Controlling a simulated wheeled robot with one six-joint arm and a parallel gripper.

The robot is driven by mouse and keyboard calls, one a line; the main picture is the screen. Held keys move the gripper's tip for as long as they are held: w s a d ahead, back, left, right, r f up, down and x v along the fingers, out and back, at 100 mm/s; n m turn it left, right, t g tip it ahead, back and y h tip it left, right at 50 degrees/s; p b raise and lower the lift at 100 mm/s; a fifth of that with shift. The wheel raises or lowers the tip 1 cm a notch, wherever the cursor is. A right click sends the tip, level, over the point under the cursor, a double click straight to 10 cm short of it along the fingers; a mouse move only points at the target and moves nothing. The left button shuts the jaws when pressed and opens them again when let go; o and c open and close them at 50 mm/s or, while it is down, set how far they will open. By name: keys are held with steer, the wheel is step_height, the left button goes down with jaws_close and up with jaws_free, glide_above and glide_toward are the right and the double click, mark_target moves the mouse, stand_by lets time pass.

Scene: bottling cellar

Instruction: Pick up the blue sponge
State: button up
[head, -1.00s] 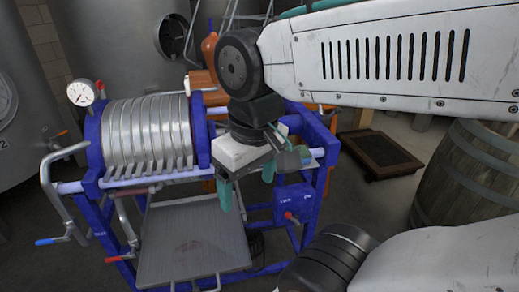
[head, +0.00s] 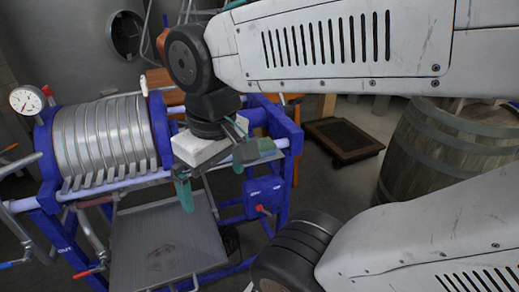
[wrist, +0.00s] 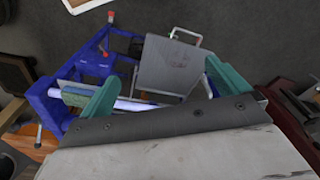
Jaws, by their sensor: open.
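A small blue-green block (head: 267,146), which looks like the blue sponge, lies on the right part of the blue press frame in the head view. It also shows in the wrist view as a bluish block (wrist: 76,97) on the rail, partly hidden behind a finger. My gripper (head: 213,184) has teal fingers and hangs over the front of the press, just left of the block. In the wrist view my gripper (wrist: 163,75) is open with nothing held between its fingers, and the block lies outside them, to the left.
The blue press (head: 48,215) has metal plates (head: 105,140), a gauge (head: 26,99) and protruding handles. A grey metal tray (head: 170,245) sits low at its front. A wooden barrel (head: 440,155) stands to the right. A dark framed mat (head: 343,140) lies on the floor behind.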

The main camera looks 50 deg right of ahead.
steer(key=w+d+f+m+g, duration=0.25)
steer(key=w+d+m, duration=0.2)
steer(key=d, duration=0.55)
steer(key=m+t, duration=0.1)
steer(key=m, duration=0.1)
glide_above(259, 141)
steer(key=s+a, duration=0.2)
step_height(259, 141, down, 4)
steer(key=shift+d+r, duration=0.1)
steer(key=shift+r, duration=0.05)
steer(key=shift+w+d+n, duration=0.15)
steer(key=shift+d+n, duration=0.05)
steer(key=shift+n, duration=0.05)
steer(key=f, duration=0.7)
steer(key=shift+w+f, duration=0.15)
steer(key=shift+w, duration=0.15)
steer(key=c, duration=0.9)
steer(key=shift+o, duration=0.2)
